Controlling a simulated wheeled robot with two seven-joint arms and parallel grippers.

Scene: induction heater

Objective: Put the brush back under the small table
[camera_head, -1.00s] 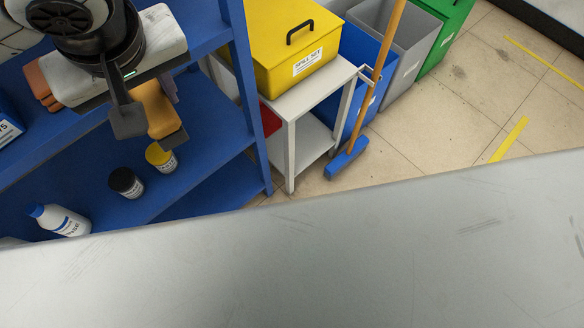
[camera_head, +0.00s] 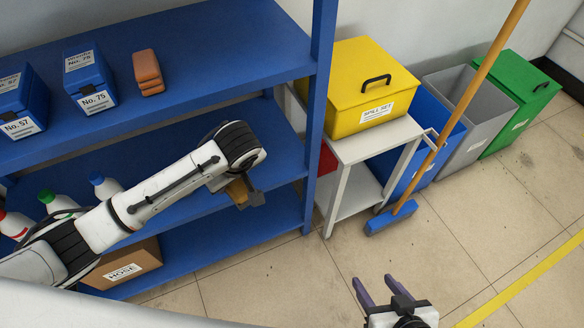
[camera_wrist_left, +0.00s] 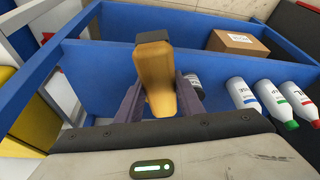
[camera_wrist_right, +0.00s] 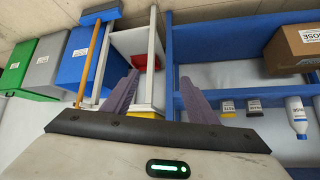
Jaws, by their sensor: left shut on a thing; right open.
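The brush (camera_head: 236,190) has a yellow-brown wooden body and a dark end. My left gripper (camera_head: 246,197) is shut on it, in front of the blue shelf rack, left of the small table. The left wrist view shows the brush (camera_wrist_left: 160,75) upright between the two fingers (camera_wrist_left: 160,97). The small white table (camera_head: 376,146) stands right of the rack, with a lower shelf (camera_head: 350,190) under its top. My right gripper (camera_head: 374,284) is open and empty, low in front of the table. The table (camera_wrist_right: 130,42) also shows in the right wrist view.
A yellow spill box (camera_head: 360,95) sits on the table. A broom (camera_head: 450,110) with a blue head leans at its right front. Blue, grey (camera_head: 472,110) and green bins (camera_head: 520,95) stand further right. The rack post (camera_head: 318,120) borders the table's left. Floor in front is clear.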

